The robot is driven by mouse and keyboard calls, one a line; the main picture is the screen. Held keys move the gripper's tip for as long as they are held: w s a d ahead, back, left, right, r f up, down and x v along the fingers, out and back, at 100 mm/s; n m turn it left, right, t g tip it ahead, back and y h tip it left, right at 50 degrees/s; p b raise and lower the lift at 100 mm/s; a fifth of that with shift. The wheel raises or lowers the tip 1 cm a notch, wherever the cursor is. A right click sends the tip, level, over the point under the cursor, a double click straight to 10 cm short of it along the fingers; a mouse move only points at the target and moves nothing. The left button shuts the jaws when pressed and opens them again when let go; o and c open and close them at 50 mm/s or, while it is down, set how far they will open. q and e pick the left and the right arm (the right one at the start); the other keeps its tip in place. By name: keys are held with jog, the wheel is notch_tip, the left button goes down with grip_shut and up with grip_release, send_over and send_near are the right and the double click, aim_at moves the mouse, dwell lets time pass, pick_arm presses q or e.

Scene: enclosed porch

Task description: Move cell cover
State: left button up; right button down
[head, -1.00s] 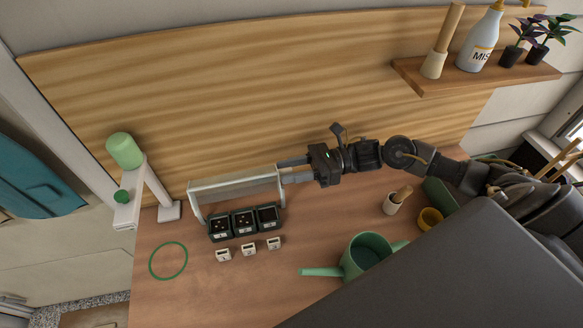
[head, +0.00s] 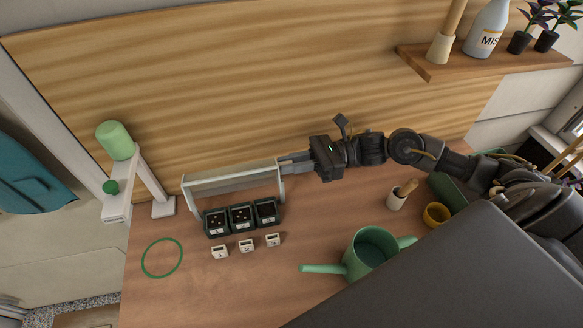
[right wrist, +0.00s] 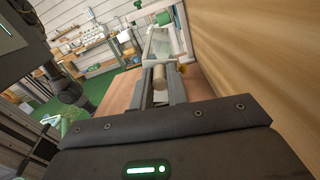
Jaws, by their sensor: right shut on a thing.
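A long clear cover with a pale frame (head: 232,181) stands on the wooden bench behind several dark seed cells (head: 240,217) in a row. My right gripper (head: 283,164) reaches in from the right and is shut at the cover's right end. In the right wrist view the fingers (right wrist: 160,86) close on a round pale handle (right wrist: 160,74), with the cover (right wrist: 158,45) stretching away beyond. Small white numbered tags (head: 246,246) sit in front of the cells. My left gripper does not show.
A green ring (head: 162,258) lies on the bench at left. A white stand with a green cylinder (head: 115,140) rises at the back left. A green watering can (head: 371,253), a small pot with a wooden tool (head: 396,200) and a yellow pot (head: 436,215) are at right. A shelf (head: 440,62) overhangs the back right.

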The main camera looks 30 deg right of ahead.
jog(key=c, duration=1.4)
grip_release()
jog(key=shift+o, duration=0.2)
jog(key=shift+d, duration=0.1)
jog(key=b+v, duration=0.4)
jog(key=v, duration=0.6)
jog(key=shift+d, duration=0.3)
